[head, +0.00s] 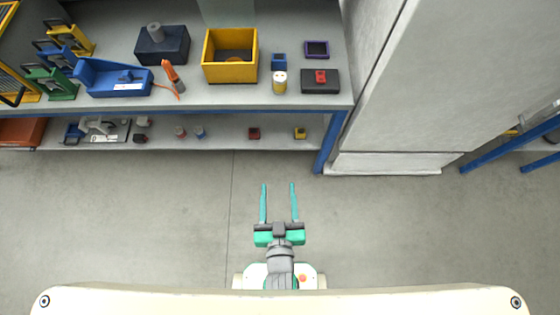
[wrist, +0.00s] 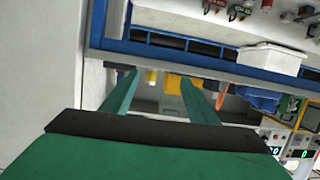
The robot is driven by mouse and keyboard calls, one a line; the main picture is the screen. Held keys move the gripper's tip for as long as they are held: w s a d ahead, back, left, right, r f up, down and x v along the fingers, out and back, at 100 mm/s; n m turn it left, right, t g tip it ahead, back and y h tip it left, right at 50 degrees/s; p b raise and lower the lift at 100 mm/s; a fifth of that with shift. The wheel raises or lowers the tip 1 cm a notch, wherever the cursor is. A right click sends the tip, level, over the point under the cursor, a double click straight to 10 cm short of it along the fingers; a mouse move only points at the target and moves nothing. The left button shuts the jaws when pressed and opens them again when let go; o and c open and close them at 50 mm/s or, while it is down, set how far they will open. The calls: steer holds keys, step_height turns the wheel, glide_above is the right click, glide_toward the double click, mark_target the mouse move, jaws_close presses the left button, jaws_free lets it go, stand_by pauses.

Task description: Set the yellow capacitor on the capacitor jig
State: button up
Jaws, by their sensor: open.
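A small yellow cylinder with a pale top (head: 279,82), which looks like the yellow capacitor, stands on the bench top right of the yellow bin. Which fixture is the capacitor jig I cannot tell for certain; close by are a small blue block-like holder (head: 279,62), a dark plate with a red piece on it (head: 320,87) and a purple square frame (head: 317,49). My gripper (head: 278,186) is open and empty over the floor, in front of the bench and well apart from the cylinder. Its two fingers also show in the wrist view (wrist: 158,78).
A yellow bin (head: 208,72), a dark blue box with a grey knob (head: 162,58), a blue tray (head: 100,88) and an orange-handled tool (head: 172,75) stand on the bench. The lower shelf (head: 215,136) holds small parts. A pale cabinet (head: 400,90) stands right. The floor before the bench is clear.

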steer(key=shift+o, duration=0.4)
steer(key=r+v, duration=0.2)
steer(key=v, duration=0.8)
steer(key=shift+r+m+t+h, duration=0.3)
steer(key=shift+r+m, duration=0.05)
steer(key=shift+m, duration=0.05)
steer(key=m+g+h, duration=0.2)
glide_toward(279, 83)
steer(key=w, duration=0.2)
steer(key=x, duration=0.5)
steer(key=shift+d, duration=0.2)
steer(key=x, duration=0.5)
steer(key=shift+f, duration=0.3)
steer(key=shift+w+a+f, duration=0.1)
steer(key=shift+w+a, duration=0.05)
steer(key=shift+w, duration=0.1)
steer(key=shift+a, duration=0.2)
steer(key=shift+d, duration=0.2)
steer(key=shift+s+d, duration=0.1)
steer(key=shift+d, duration=0.1)
steer(key=c, duration=1.2)
steer(key=shift+a, duration=0.15)
steer(key=shift+c, duration=0.4)
